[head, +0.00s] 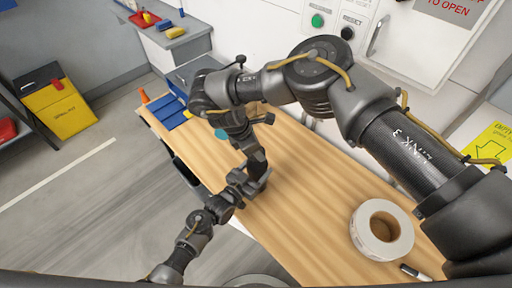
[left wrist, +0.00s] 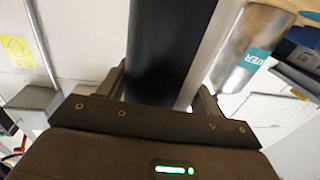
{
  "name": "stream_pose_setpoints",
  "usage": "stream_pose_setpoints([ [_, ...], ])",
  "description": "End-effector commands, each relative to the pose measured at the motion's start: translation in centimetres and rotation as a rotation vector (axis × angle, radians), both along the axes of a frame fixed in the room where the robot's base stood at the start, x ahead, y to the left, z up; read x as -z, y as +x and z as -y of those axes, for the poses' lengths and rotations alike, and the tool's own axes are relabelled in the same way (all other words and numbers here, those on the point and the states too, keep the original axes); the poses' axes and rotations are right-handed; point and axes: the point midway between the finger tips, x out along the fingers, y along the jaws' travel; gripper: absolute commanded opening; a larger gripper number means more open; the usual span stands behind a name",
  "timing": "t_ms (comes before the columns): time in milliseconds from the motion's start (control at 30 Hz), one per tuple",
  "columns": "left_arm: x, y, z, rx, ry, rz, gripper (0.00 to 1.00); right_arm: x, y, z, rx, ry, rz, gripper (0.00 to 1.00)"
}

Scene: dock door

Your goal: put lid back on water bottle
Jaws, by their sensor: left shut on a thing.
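In the left wrist view my left gripper (left wrist: 164,88) is shut on a black piece with a grey strip along its right side. It looks like the lid (left wrist: 162,45), seen very close, with its far end cut off by the frame. The silver water bottle (left wrist: 234,62) with a teal label shows behind it at the upper right, apart from it. In the head view only a teal patch of the bottle (head: 221,133) shows beside my right arm. My left gripper (head: 255,178) is low over the table there, its fingers unclear. My right gripper's fingers cannot be made out among the dark links.
The wooden table (head: 310,190) holds a white tape roll (head: 382,230) and a marker (head: 415,272) at the near right. Blue bins (head: 172,112) and an orange object (head: 145,97) are at its far left end. A yellow box (head: 58,108) stands on the floor.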

Motion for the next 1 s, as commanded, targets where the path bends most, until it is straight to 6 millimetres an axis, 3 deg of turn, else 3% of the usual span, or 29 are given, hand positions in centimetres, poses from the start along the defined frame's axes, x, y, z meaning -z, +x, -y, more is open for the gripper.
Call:
stream_pose_setpoints([
  [33, -0.1, 0.0, 0.1, 0.002, -0.001, 0.0, 0.01, 0.0, 0.0, -0.1, -0.001, 0.002, 0.0, 0.46],
  [200, -0.1, 0.0, 0.1, 0.002, -0.001, 0.0, 0.01, 0.0, 0.0, -0.1, -0.003, 0.002, -0.001, 0.67],
  [467, -0.1, 0.0, 0.1, 0.001, -0.002, 0.001, 0.01, -0.1, 0.0, 0.0, -0.004, 0.002, 0.0, 0.67],
  [800, 0.0, 0.0, 0.0, 0.001, -0.001, 0.0, 0.01, -3.8, 0.1, 0.0, -0.005, 0.002, 0.002, 0.67],
  [1000, -0.1, 0.0, 0.0, 0.001, -0.002, 0.001, 0.01, -4.5, 0.0, 0.0, -0.003, 0.001, -0.001, 0.67],
])
